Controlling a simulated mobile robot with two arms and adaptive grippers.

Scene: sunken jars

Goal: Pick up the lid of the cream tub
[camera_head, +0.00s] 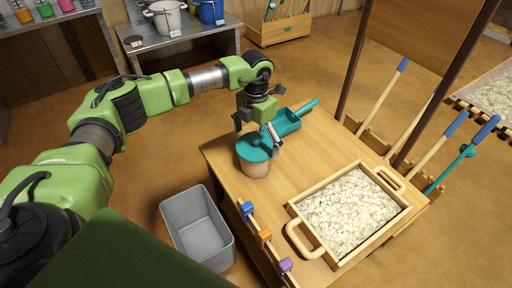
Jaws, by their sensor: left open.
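The cream tub (254,169) stands upright at the near left part of the wooden table (316,158). Its teal lid (251,153) sits on top. My left gripper (257,138) points down from above the lid, with one finger at the lid's far left side and the other at its right side. The fingers are apart and nothing is held between them. I cannot tell whether either finger touches the lid. My right gripper is out of view.
A teal scoop (286,122) lies just behind the tub. A wooden tray of pale flakes (297,207) fills the table's right. Coloured clips (265,236) line the near edge. A grey bin (197,228) stands on the floor. Long-handled tools (383,100) lean at right.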

